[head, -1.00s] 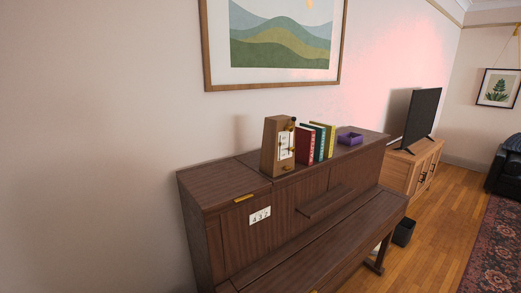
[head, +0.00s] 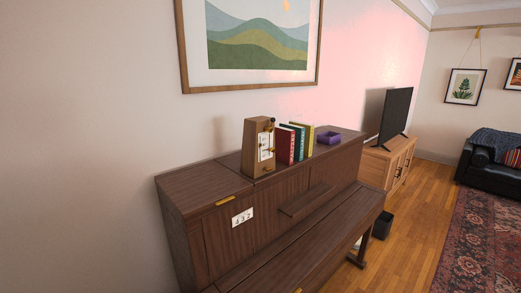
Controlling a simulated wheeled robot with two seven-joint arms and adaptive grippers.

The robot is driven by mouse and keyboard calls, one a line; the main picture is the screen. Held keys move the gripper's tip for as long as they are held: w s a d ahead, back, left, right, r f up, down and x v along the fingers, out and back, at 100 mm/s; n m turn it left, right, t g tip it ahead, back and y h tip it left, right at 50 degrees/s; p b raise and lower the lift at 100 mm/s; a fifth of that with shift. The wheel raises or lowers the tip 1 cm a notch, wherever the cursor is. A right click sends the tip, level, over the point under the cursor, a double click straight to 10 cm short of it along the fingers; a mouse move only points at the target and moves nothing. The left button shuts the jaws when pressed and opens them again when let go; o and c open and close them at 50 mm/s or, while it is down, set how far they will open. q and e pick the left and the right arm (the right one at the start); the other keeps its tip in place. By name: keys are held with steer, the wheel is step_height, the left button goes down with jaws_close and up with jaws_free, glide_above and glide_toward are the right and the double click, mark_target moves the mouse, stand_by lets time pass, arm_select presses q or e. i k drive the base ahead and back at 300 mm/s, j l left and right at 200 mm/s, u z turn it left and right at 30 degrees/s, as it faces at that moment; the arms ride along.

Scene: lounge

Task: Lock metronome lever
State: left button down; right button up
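A wooden metronome (head: 255,147) stands upright on top of the dark brown piano (head: 207,184), left of a short row of books. It has a pale scale on its front, brass-coloured parts, and a dark knob near its top right. The lever's exact position is too small to tell. Neither of my grippers shows in the head view.
Red, teal and yellow books (head: 299,141) stand right beside the metronome, with a purple tray (head: 328,138) further right. A card reading 437 (head: 242,217) is on the piano front. A TV (head: 396,115) stands on a wooden cabinet (head: 377,165). Wooden floor (head: 405,225) is open at right.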

mark_target(271, 125)
steer(key=i+l+u, duration=0.15)
steer(key=l, duration=0.25)
steer(key=i+l+u, duration=0.1)
steer(key=l, duration=0.35)
steer(key=i+l+u, duration=0.15)
steer(key=l, duration=0.3)
steer(key=i+l+u, duration=0.15)
steer(key=l, duration=0.3)
